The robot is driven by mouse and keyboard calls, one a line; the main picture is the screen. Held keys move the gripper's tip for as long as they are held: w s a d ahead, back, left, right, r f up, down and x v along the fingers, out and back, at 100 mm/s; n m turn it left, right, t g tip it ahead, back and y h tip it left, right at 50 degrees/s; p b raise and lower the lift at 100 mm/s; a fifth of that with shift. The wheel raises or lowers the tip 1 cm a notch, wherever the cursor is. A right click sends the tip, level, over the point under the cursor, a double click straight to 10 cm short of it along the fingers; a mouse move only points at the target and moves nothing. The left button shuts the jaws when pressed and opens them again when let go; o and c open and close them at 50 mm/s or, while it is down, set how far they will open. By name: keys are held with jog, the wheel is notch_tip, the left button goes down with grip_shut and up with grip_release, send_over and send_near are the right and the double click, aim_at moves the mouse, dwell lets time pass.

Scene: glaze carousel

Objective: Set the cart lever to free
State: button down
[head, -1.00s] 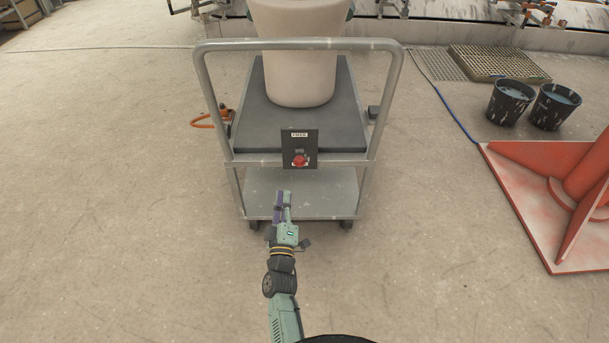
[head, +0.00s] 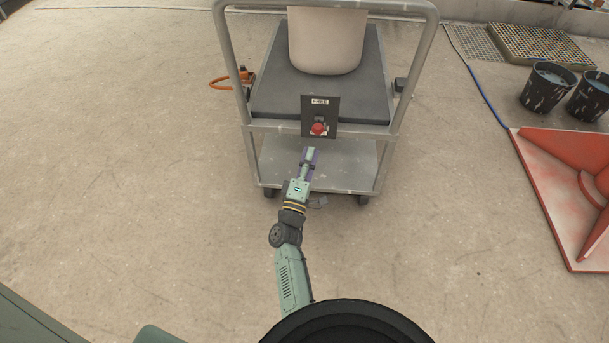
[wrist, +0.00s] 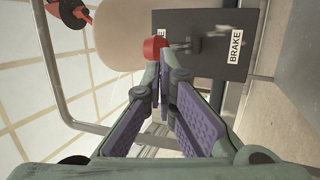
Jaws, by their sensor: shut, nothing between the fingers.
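A dark panel (head: 329,103) sits on the cart's front rail, with a white label at its top in the head view. The lever's red knob (head: 318,128) stands out from the panel. In the wrist view, the knob (wrist: 154,44) covers part of one label, and a BRAKE label (wrist: 235,46) shows at the other end. I cannot tell for certain which setting the lever is at. My gripper (head: 311,152) is shut and empty, just below and in front of the knob. In the wrist view its fingertips (wrist: 166,59) are close to the knob; contact is unclear.
The grey cart (head: 228,62) has a tubular handle frame rising around the panel and carries a large pale bin (head: 325,45). A red metal piece (head: 555,190) lies at the right, with dark buckets (head: 546,88) behind it. The floor at left is clear.

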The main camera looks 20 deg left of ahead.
aim_at(316, 128)
jog(key=b+x, duration=0.1)
jog(key=x, duration=0.2)
jog(key=shift+w+r, duration=0.1)
jog(key=shift+w, duration=0.2)
notch_tip(316, 128, up, 2)
jog(key=p, duration=0.4)
jog(key=shift+w+r+p, duration=0.1)
jog(key=shift+r+p, duration=0.1)
jog(key=shift+p, duration=0.1)
jog(key=shift+w+a+r+p, duration=0.1)
jog(key=shift+r+p, duration=0.15)
jog(key=shift+p, duration=0.5)
jog(key=shift+f, duration=0.15)
